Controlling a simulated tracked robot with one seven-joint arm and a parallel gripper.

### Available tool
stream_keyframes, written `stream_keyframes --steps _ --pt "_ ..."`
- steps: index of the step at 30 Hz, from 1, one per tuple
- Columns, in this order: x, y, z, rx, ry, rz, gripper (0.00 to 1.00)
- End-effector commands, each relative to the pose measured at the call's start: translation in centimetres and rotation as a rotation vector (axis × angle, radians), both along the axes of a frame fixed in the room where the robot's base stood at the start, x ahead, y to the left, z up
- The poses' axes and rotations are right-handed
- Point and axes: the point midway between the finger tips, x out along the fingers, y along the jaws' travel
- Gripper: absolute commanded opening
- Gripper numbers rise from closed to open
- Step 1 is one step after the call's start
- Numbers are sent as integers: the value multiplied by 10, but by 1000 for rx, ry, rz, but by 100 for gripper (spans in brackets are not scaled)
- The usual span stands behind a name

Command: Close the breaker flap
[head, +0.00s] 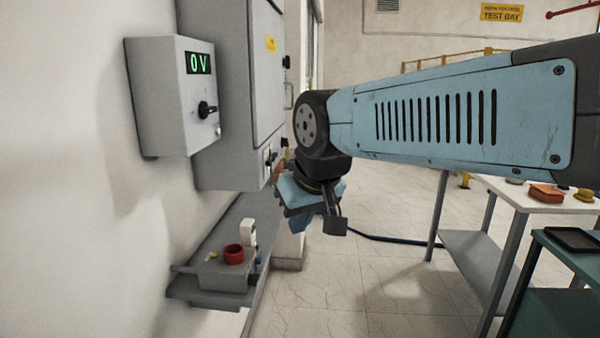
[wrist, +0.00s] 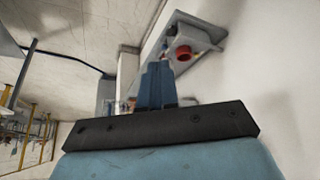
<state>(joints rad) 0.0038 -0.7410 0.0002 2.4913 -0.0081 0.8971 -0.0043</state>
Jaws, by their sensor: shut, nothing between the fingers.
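My gripper (head: 301,225) hangs below my blue forearm, beside the lower edge of the grey cabinet (head: 222,100) on the left wall. In the wrist view its blue fingers (wrist: 156,84) are together, with nothing between them. Small switches or fittings (head: 268,160) show low on the cabinet's front, close to my gripper's wrist. I cannot clearly make out the breaker flap in either view. Part of the cabinet's lower front is hidden behind my arm.
A grey box (head: 165,95) with a black knob reads 0 V on the wall. Below is a grey shelf (head: 215,290) bearing a red ring-shaped part (head: 233,254). A white-topped table (head: 500,190) stands right. Floor between is largely clear, with a dark cable (head: 390,239).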

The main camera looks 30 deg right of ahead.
Motion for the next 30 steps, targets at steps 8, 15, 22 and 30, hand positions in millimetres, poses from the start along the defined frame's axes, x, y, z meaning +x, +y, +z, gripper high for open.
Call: stream_keyframes --steps 8,15,22,30 --pt "66 -40 27 -148 -12 21 0" --pt "143 -85 49 -317 -17 68 0" --pt "185 -112 57 -410 -16 102 0" --pt "200 -121 47 -428 -14 110 0"
